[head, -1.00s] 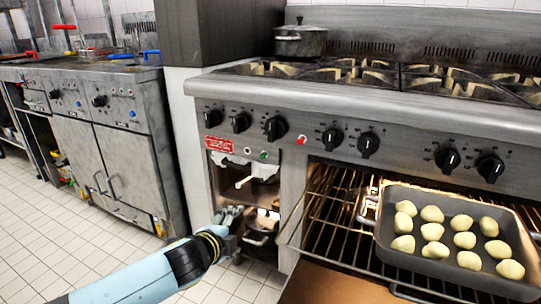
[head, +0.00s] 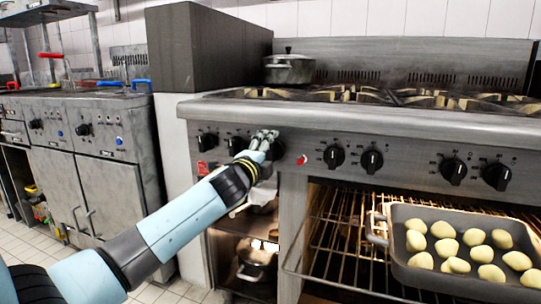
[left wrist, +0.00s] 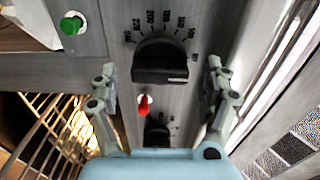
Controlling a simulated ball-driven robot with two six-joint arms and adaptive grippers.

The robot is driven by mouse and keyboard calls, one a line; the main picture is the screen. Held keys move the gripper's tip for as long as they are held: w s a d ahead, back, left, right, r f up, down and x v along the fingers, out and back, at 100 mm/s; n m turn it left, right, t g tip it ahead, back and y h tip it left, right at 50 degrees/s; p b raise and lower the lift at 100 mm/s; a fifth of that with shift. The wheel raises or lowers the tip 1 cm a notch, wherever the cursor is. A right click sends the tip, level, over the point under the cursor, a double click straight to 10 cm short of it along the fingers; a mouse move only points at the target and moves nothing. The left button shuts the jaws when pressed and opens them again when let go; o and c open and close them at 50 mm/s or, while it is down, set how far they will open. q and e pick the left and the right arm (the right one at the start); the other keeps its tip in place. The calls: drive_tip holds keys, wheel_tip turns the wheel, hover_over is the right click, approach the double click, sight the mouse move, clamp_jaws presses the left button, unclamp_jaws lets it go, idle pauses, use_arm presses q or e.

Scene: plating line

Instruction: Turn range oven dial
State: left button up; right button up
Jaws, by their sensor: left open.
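The oven dial (head: 276,150) is a black knob on the range's front panel, partly hidden behind my left gripper (head: 264,139) in the head view. In the left wrist view the black dial (left wrist: 160,62) shows clearly, with temperature numbers around its upper edge. My left gripper's open fingers (left wrist: 161,75) stand on either side of the dial, apart from it, with nothing between them but the view of the knob. Whether the fingertips reach its depth I cannot tell. My right gripper is not in view.
A red lamp (head: 301,159) and more black knobs (head: 334,156) line the panel. Below, the open oven holds a wire rack (head: 335,245) and a grey tray (head: 399,242) with several pale dough pieces. A lidded pot (head: 289,69) stands on the stove top. A green button (left wrist: 72,24) shows in the wrist view.

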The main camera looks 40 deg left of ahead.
use_arm(q)
drive_tip(key=shift+x, duration=1)
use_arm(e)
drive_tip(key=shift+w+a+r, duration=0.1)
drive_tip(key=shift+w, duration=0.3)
use_arm(q)
drive_tip(key=shift+c, duration=0.4)
drive_tip(key=c, duration=1.1)
drive_tip(key=shift+o, duration=0.2)
